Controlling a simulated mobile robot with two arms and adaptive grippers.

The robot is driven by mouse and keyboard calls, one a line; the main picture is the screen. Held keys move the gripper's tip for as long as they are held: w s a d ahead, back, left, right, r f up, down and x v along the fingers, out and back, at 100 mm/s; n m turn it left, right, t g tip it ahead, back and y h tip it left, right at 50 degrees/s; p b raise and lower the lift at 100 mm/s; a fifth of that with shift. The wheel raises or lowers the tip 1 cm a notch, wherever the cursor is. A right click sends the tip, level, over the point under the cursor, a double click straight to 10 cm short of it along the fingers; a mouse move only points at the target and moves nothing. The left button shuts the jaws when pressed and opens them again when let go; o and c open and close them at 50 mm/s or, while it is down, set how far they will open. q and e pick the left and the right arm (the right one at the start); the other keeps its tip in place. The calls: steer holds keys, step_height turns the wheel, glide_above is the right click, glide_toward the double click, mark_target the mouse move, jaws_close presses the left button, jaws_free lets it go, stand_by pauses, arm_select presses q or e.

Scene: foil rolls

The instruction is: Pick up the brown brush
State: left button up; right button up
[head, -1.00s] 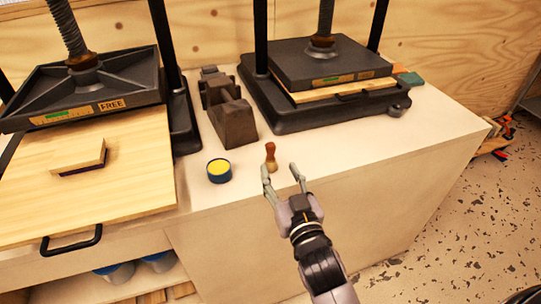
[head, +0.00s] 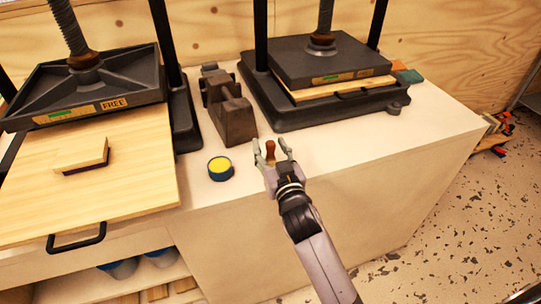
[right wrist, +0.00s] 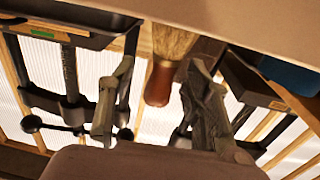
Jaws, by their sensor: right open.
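The brush (head: 270,152) has a reddish-brown handle and stands near the front edge of the white worktop, handle up. In the right wrist view its handle (right wrist: 159,84) and pale bristles (right wrist: 173,42) show. My right gripper (head: 270,147) is open, with one finger on each side of the brush. In the right wrist view a gap shows between the handle and each finger of the right gripper (right wrist: 161,72). The lower part of the brush is hidden by the gripper in the head view. My left gripper is not in view.
A blue tin with yellow contents (head: 220,168) stands just left of the brush. A dark brown block-like object (head: 233,121) is behind it. Black presses stand at left (head: 85,88) and back right (head: 318,66). The worktop (head: 400,135) is clear to the right.

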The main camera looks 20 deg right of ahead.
steer(key=shift+c, duration=0.2)
jaws_close()
stand_by(0.5)
step_height(320, 180, up, 20)
steer(key=p, duration=0.2)
